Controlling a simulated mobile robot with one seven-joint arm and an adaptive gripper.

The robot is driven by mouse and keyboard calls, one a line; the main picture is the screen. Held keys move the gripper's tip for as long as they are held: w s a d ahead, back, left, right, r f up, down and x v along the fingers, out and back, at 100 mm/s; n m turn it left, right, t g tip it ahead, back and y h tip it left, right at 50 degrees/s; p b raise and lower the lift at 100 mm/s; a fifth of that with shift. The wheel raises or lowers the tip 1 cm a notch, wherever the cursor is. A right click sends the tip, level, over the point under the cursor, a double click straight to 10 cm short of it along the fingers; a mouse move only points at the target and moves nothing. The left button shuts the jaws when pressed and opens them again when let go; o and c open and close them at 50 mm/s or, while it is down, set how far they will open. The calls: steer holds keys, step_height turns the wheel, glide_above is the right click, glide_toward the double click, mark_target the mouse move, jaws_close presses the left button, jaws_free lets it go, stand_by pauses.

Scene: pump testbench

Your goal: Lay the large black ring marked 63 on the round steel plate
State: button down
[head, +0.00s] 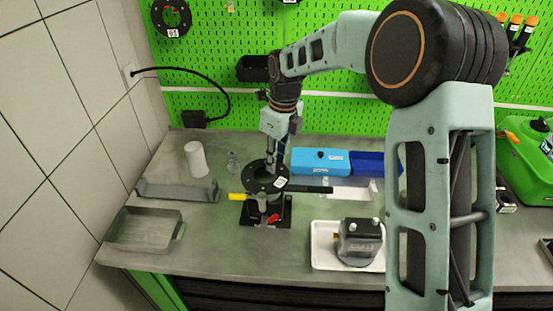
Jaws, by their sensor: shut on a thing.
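The large black ring (254,181) is in the middle of the head view, above the bench. It carries a white label whose number is too small to read. My gripper (272,164) points down at the ring and is shut on its edge. The ring looks about level, over a stand with a black base plate (249,217). The round steel plate cannot be made out clearly; the ring hides what lies beneath it. I cannot tell whether the ring touches the stand or hangs just above it.
A yellow-and-black bar (312,189) lies across by the stand. A white tray (321,262) with a dark grey device (358,239) stands front right. Blue boxes (320,161) are behind. A grey tray (142,229) and white cylinder (196,159) are left. Another black ring (171,14) hangs on the green wall.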

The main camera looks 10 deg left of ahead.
steer(key=shift+f+b, duration=0.35)
steer(key=shift+f, duration=0.1)
stand_by(0.3)
steer(key=c, duration=1.5)
jaws_free()
steer(key=shift+c, duration=0.2)
